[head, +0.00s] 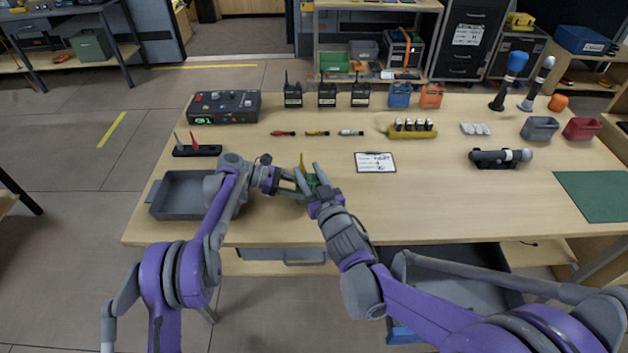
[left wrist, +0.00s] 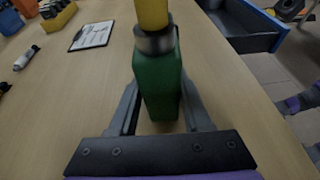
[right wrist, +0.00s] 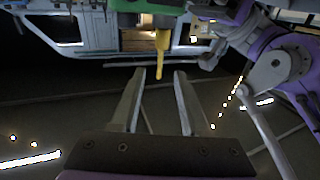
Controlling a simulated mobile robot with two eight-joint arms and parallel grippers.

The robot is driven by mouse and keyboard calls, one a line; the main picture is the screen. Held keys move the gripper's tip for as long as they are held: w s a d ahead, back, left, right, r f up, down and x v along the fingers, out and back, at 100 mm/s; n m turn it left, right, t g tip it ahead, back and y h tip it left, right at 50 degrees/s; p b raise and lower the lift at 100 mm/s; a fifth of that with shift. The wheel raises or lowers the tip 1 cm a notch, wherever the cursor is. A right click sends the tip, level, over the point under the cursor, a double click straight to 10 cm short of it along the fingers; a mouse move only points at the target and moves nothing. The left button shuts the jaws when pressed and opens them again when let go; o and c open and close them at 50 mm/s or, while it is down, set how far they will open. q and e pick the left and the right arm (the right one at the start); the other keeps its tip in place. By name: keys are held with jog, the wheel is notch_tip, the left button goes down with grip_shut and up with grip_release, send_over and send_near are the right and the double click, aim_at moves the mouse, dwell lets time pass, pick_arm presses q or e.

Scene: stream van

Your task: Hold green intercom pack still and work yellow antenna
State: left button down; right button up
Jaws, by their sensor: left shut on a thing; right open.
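The green intercom pack (head: 304,190) stands on the table near its front edge, partly hidden by my grippers. Its yellow antenna (head: 302,162) points up from the top. My left gripper (head: 293,187) is shut on the pack. In the left wrist view the green body (left wrist: 158,85) sits between the fingers, with a grey collar under the yellow antenna (left wrist: 152,14). My right gripper (head: 309,176) is open and close to the antenna. In the right wrist view the yellow antenna (right wrist: 163,50) shows just beyond the gap between the open fingertips (right wrist: 160,72); I see no contact.
A grey tray (head: 180,207) stands left of the pack, close to my left arm. A clipboard (head: 375,162) lies to the right. Small coloured connectors (head: 317,133) and several radios (head: 327,95) are farther back. The table right of the clipboard's front is clear.

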aim_at(301, 158)
jog(key=x, duration=0.8)
jog(key=shift+w+a, duration=0.15)
jog(key=shift+w, duration=0.2)
jog(key=shift+c, duration=0.3)
grip_shut()
dwell(1.1)
